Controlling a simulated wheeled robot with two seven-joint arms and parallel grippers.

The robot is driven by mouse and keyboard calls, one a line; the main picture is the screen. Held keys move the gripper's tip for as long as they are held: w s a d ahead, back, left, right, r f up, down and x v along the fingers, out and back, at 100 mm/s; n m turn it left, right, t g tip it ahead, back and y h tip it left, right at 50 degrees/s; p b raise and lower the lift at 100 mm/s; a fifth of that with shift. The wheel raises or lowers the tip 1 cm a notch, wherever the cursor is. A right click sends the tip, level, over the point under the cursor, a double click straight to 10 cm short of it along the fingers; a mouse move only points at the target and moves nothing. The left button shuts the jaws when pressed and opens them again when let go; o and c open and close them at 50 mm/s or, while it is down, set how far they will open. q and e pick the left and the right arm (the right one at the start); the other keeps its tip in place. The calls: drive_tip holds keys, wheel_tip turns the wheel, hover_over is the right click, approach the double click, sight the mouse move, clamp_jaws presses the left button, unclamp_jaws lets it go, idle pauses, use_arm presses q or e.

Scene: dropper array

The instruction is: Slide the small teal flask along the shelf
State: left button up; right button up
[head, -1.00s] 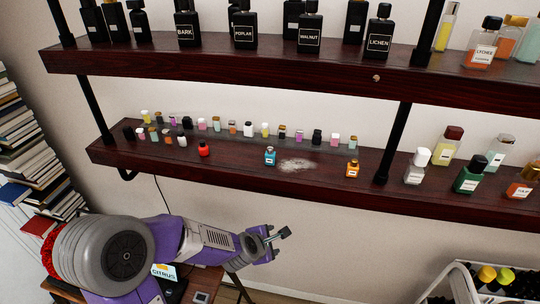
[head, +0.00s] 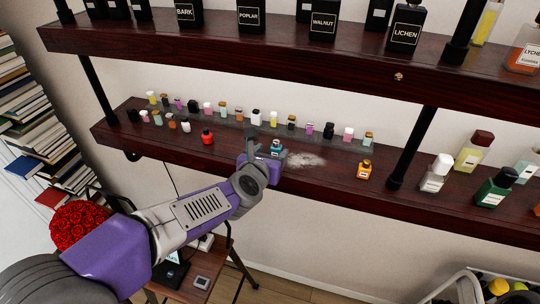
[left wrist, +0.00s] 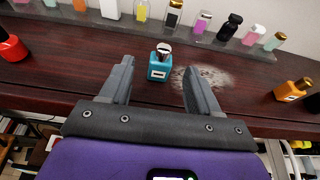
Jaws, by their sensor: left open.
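The small teal flask (left wrist: 159,66) stands upright on the lower shelf (head: 330,178), with a dark silvery cap and a white label. In the head view the flask (head: 276,147) is partly hidden by my left gripper (head: 262,146). In the left wrist view my left gripper (left wrist: 158,75) is open, its two fingers to the left and right of the flask. The flask sits between and just beyond the fingertips, and I see gaps on both sides. A pale powdery patch (left wrist: 212,78) lies on the shelf just right of the flask. My right gripper is not in view.
A red bottle (head: 207,136) stands left of the flask and an orange bottle (head: 364,169) stands to the right. Several small bottles line the shelf behind. A black post (head: 412,148) and the upper shelf (head: 300,58) bound the space.

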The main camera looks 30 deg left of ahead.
sight(275, 149)
use_arm(q)
drive_tip(key=x, duration=0.5)
drive_tip(key=shift+w+f, duration=0.1)
drive_tip(key=shift+c, duration=0.4)
